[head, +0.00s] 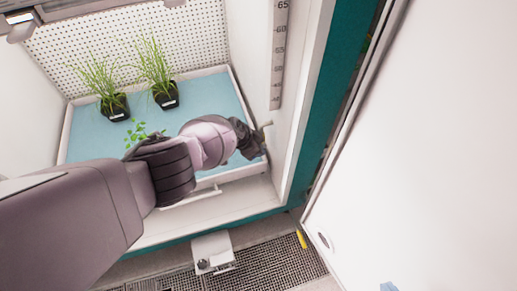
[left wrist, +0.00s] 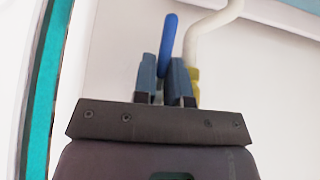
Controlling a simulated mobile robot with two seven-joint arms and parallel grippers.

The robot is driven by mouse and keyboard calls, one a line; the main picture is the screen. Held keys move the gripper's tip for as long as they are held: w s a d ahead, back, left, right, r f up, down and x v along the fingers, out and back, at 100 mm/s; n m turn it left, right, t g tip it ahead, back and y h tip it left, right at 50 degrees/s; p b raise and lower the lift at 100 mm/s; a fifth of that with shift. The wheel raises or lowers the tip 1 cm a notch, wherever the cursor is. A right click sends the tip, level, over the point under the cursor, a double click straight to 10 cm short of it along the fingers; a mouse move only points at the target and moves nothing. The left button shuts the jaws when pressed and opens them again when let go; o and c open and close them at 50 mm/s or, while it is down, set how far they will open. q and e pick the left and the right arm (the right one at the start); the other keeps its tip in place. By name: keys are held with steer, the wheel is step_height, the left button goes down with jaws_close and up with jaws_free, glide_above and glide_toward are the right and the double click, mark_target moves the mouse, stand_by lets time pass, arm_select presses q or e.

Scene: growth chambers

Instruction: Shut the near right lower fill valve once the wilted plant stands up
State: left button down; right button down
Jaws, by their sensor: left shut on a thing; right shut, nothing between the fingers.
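A small leafy green plant (head: 140,133) shows in the head view on the blue tray; my left arm hides its pot, and I cannot tell how upright it is. My left gripper (head: 250,145) is at the chamber's right wall beside a brass-coloured valve (head: 265,125). In the left wrist view my left gripper (left wrist: 163,78) is shut on a blue valve lever (left wrist: 168,38). The yellowish valve body (left wrist: 194,86) and a white pipe (left wrist: 208,35) are just behind. A blue-grey tip of my right gripper (head: 388,287) shows at the bottom edge of the head view, apart from everything.
Two grassy plants in black pots (head: 115,105) (head: 166,97) stand upright at the back of the tray (head: 215,90). A ruler scale (head: 279,55) runs up the right wall. A white box (head: 212,252) and a yellow item (head: 301,239) lie by the floor grating (head: 265,262). A white panel (head: 440,140) fills the right.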

arm_select(q)
steer(key=shift+w+a+r, duration=0.15)
steer(key=shift+w+a, duration=0.05)
steer(key=shift+w, duration=0.05)
arm_select(e)
steer(key=shift+w, duration=0.2)
arm_select(q)
steer(key=c, duration=1.2)
jaws_free()
steer(key=shift+s+d, duration=0.1)
arm_select(e)
steer(key=shift+w+a, duration=0.1)
steer(key=shift+w, duration=0.05)
steer(key=shift+r, duration=0.1)
